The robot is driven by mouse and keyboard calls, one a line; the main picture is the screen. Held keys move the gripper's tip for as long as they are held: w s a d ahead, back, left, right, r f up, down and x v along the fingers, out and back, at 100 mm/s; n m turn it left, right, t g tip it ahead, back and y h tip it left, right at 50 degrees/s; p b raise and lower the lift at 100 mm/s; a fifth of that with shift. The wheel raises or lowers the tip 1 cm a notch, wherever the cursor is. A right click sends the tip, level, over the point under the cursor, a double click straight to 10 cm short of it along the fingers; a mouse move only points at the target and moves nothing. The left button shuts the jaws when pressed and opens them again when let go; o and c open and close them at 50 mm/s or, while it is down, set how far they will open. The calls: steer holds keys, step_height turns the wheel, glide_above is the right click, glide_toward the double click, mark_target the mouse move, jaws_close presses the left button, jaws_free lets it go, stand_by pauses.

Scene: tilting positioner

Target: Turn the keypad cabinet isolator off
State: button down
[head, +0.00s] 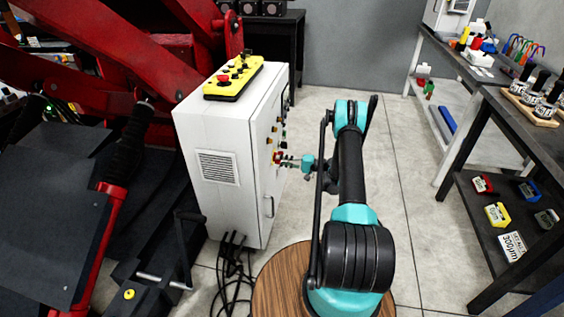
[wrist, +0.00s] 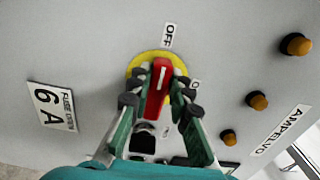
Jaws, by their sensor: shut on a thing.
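The keypad cabinet (head: 222,135) is a white box with its control face to the right in the head view. Its isolator has a red handle (wrist: 157,92) on a yellow disc (wrist: 136,68), also small in the head view (head: 277,157). My gripper (wrist: 160,85) is shut on the red handle, one finger on each side; in the head view it (head: 286,160) meets the cabinet face. The handle's upper end, with a white mark, points roughly at the OFF label (wrist: 168,35). A second label (wrist: 195,84) is partly hidden by the right finger.
Several orange buttons (wrist: 258,101) and an AMPELVO plate (wrist: 281,130) lie right of the isolator. A fuse plate (wrist: 52,107) is left. A yellow keypad (head: 233,78) tops the cabinet. Black cables (head: 232,262) trail below it. Benches (head: 500,110) stand right; floor between is clear.

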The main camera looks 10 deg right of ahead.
steer(key=c, duration=1.4)
jaws_free()
steer(key=v, duration=1.2)
